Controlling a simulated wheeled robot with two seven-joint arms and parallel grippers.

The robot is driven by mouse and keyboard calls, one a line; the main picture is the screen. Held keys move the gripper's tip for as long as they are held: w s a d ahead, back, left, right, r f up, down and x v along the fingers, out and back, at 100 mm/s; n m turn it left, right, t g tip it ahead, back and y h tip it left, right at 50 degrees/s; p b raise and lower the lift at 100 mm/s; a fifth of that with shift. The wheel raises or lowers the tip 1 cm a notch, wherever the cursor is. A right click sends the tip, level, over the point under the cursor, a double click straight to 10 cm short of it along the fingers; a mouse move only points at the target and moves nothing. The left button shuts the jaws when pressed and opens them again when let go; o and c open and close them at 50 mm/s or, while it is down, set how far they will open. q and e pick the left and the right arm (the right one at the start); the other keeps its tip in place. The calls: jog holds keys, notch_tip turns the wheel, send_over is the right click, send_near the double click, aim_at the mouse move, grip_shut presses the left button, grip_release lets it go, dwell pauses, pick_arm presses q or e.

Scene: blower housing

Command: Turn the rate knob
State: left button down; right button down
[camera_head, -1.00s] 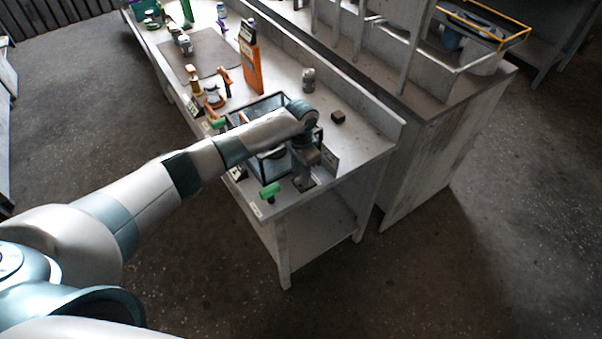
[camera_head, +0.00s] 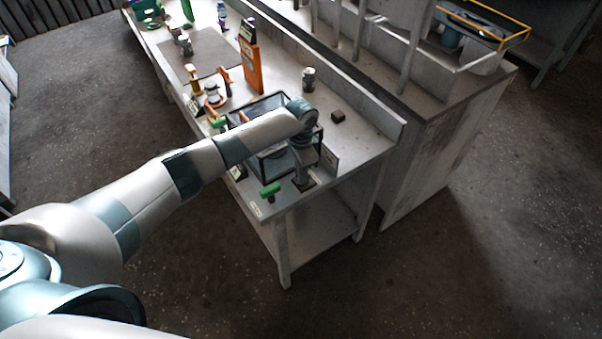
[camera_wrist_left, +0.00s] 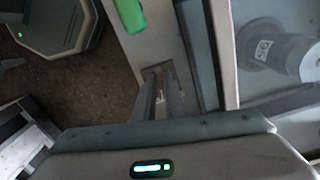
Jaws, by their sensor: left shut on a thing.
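My left gripper (camera_head: 304,184) reaches down to the front right of the bench top, beside the glass-sided box (camera_head: 262,160). In the left wrist view the fingers (camera_wrist_left: 160,82) are close together and shut over a small dark fitting on the bench. I take this to be the rate knob, but the fingers hide most of it. A green handle (camera_head: 270,190) is just left of the gripper, apart from it; it also shows in the left wrist view (camera_wrist_left: 129,14). My right gripper is in neither view.
The bench (camera_head: 350,148) has a low back rail. A small dark block (camera_head: 338,116), a metal canister (camera_head: 308,78) and an orange upright device (camera_head: 252,66) stand behind the box. A grey labelled cylinder (camera_wrist_left: 268,48) is to the right in the left wrist view.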

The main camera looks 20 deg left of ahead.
pick_arm(q)
jog(key=m, duration=0.3)
jog(key=shift+w, duration=0.1)
jog(key=shift+w+m, duration=0.1)
jog(key=shift+m, duration=1.8)
jog(key=shift+r, duration=0.1)
jog(key=c, duration=1.8)
grip_release()
jog(key=shift+b, duration=0.3)
jog(key=shift+r+b, duration=2.35)
jog(key=shift+r, duration=6.3)
